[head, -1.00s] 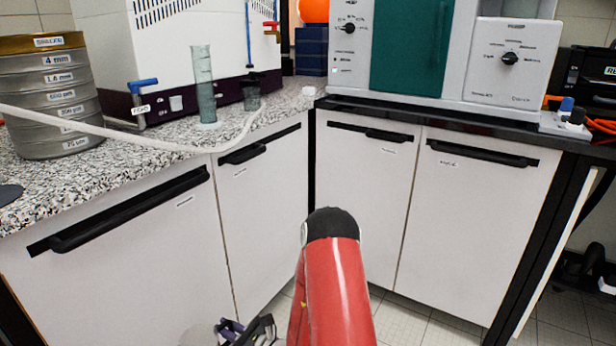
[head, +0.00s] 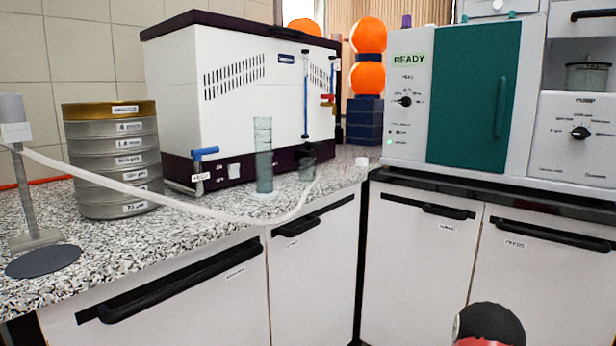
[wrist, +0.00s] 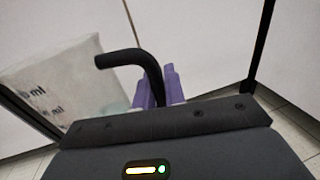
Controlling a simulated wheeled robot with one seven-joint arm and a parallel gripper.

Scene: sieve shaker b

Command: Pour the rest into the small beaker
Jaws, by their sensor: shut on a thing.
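My gripper (wrist: 158,88) has purple fingertips and is shut on the black bent handle (wrist: 135,58) of a translucent vessel (wrist: 60,85). Part of the vessel's side with "ml" marks shows at the left of the wrist view; its contents cannot be made out. A small dark translucent cup (head: 306,168), possibly the small beaker, stands on the speckled counter (head: 215,222), beside a tall clear cylinder (head: 263,155). Whether the cup holds anything is unclear.
A sieve stack (head: 112,165) stands on the left counter, near a stand with a dark round base (head: 43,261). A pale hose (head: 190,207) runs along the counter front. A white box unit (head: 235,90) stands behind. Another glass vessel (head: 588,77) sits at far right.

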